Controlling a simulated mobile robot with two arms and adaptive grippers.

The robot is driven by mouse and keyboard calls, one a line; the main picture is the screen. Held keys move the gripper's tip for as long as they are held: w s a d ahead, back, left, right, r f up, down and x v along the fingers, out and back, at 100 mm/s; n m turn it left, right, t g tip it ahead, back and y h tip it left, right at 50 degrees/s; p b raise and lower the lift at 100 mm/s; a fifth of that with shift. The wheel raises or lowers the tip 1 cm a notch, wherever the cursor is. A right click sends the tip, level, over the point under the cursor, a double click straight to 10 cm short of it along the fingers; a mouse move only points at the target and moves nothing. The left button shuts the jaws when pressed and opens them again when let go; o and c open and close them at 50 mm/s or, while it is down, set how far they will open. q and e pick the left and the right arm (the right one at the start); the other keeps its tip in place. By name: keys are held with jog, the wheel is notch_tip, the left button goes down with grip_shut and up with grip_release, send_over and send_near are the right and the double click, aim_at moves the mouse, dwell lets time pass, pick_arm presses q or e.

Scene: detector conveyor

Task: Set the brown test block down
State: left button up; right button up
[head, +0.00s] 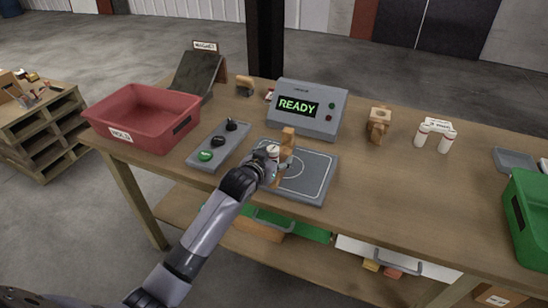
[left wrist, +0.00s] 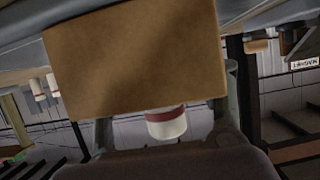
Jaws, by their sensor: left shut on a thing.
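The brown test block (head: 288,140) stands upright over the grey plate (head: 316,178) with the white circle; I cannot tell whether it touches the plate. My left gripper (head: 277,157) is shut on it from the near left. In the left wrist view the block (left wrist: 135,60) fills the upper middle, with my gripper's fingers (left wrist: 165,110) on both sides. A white cylinder with a dark red band (left wrist: 166,123) shows between the fingers, beside the block; it also shows at the gripper in the head view (head: 272,150). My right gripper is out of view.
A display box reading READY (head: 308,108) stands behind the plate. A button panel (head: 218,146) and a red bin (head: 142,118) are to the left. Another brown block (head: 378,123) and two white bottles (head: 446,141) stand right. A green bin (head: 530,220) is at far right. The table middle-right is clear.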

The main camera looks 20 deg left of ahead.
pick_arm(q)
jog(key=o, duration=1.3)
jog(key=shift+s+r, duration=0.1)
jog(key=shift+s, duration=0.05)
jog(key=v, duration=1.1)
jog(key=shift+s+r, duration=0.25)
jog(key=shift+s, duration=0.05)
jog(key=shift+f, duration=0.1)
